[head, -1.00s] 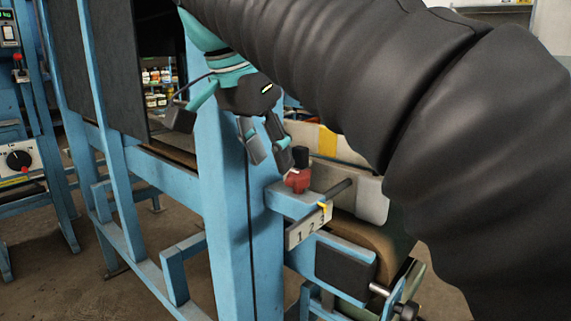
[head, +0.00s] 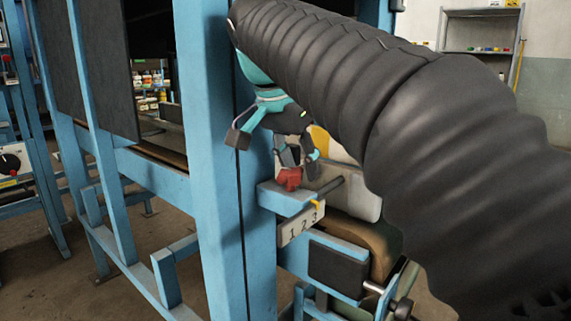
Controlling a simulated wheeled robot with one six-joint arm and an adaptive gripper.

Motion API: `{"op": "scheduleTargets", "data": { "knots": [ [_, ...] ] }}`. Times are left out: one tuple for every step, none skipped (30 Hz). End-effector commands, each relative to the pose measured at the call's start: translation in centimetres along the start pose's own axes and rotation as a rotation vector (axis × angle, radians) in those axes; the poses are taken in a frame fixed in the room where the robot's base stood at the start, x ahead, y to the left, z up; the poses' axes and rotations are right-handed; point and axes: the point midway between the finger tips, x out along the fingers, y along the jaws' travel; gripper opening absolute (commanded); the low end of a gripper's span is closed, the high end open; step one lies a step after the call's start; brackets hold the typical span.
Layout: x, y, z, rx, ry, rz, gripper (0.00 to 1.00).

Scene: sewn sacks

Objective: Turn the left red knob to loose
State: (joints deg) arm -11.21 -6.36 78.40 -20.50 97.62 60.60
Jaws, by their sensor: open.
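The red knob (head: 289,179) sits on a short blue ledge (head: 284,201) that sticks out from the blue post, above a plate marked 1 2 3 (head: 301,224). My gripper (head: 299,163) is open, with its fingers pointing down right at the knob. One finger is just above the knob and the other is to its right. I cannot tell whether they touch it. The knob's upper part is partly hidden by the fingers, and its pointer setting does not show.
A tall blue post (head: 218,160) stands just left of my gripper. A dark rod (head: 330,186) sticks out right of the knob. A dial with a red mark (head: 11,161) is at the far left. A shelf (head: 482,33) stands at the back right.

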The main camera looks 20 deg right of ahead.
Motion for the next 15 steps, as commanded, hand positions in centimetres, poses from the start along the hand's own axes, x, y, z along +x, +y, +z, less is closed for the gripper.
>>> {"op": "scheduleTargets", "data": {
  "knots": [
    [0.00, 0.01, -0.01, 0.000, 0.000, 0.000, 0.42],
    [0.00, 0.00, -0.01, 0.000, 0.000, 0.000, 0.42],
    [-0.01, 0.00, -0.01, 0.000, 0.000, 0.000, 0.42],
    [-0.01, 0.00, -0.01, 0.000, 0.000, 0.000, 0.42],
    [-0.02, 0.00, -0.01, 0.000, 0.000, 0.000, 0.42],
    [-0.02, 0.00, -0.01, 0.000, 0.000, 0.000, 0.37],
    [-0.02, 0.00, -0.01, 0.000, 0.000, 0.000, 0.29],
    [-0.02, 0.00, -0.01, 0.000, 0.000, 0.000, 0.22],
    [-0.03, 0.00, -0.01, 0.000, 0.000, 0.000, 0.12],
    [-0.03, -0.01, 0.00, 0.000, 0.000, 0.000, 0.04],
    [-0.03, -0.01, 0.00, 0.000, 0.000, 0.000, 0.00],
    [-0.03, -0.01, 0.02, 0.000, 0.000, 0.000, 0.00],
    [-0.03, -0.02, 0.03, 0.000, -0.001, 0.000, 0.00],
    [-0.03, -0.02, 0.05, -0.001, -0.001, 0.000, 0.00],
    [-0.02, -0.03, 0.09, -0.001, -0.002, 0.000, 0.00]
  ]
}}
